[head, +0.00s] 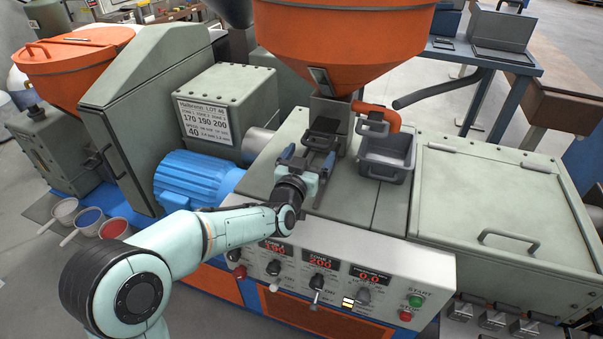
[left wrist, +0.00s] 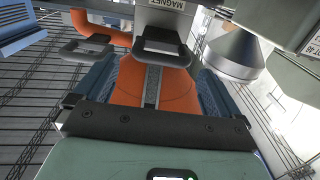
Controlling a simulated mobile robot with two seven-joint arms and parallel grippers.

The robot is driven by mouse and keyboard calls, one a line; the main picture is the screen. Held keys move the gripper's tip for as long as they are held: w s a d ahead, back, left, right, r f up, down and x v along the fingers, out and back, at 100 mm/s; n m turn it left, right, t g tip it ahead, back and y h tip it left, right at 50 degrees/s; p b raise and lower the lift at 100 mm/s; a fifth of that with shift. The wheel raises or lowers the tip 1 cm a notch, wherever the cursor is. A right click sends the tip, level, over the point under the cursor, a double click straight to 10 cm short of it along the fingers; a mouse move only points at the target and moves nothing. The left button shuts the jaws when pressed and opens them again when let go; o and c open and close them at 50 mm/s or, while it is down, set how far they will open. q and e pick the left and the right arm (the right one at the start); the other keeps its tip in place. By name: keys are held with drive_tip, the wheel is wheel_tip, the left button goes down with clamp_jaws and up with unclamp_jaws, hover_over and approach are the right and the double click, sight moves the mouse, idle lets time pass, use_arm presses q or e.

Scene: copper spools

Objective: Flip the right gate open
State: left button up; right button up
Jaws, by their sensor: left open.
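My left gripper (head: 309,160) is open and empty, just in front of the block (head: 331,108) under the large orange hopper (head: 345,45). A dark looped handle (head: 322,127) on that block is just beyond its fingers. A second dark handle (head: 373,126) is to the right, by an orange elbow piece (head: 380,112). In the left wrist view two dark handles (left wrist: 85,46) (left wrist: 163,46) show beyond the blue fingers (left wrist: 152,82), below a part marked MAGNET. No contact with them is visible. I cannot tell which part is the right gate. My right gripper is not in view.
A grey open bin (head: 387,155) stands right of the gripper. A control panel (head: 330,275) with knobs lies along the machine's front. A closed lid with a handle (head: 508,240) is at right. A blue motor (head: 195,178) is left of my forearm.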

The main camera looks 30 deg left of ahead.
use_arm(q)
drive_tip(key=v, duration=0.7)
drive_tip(key=shift+d, duration=0.1)
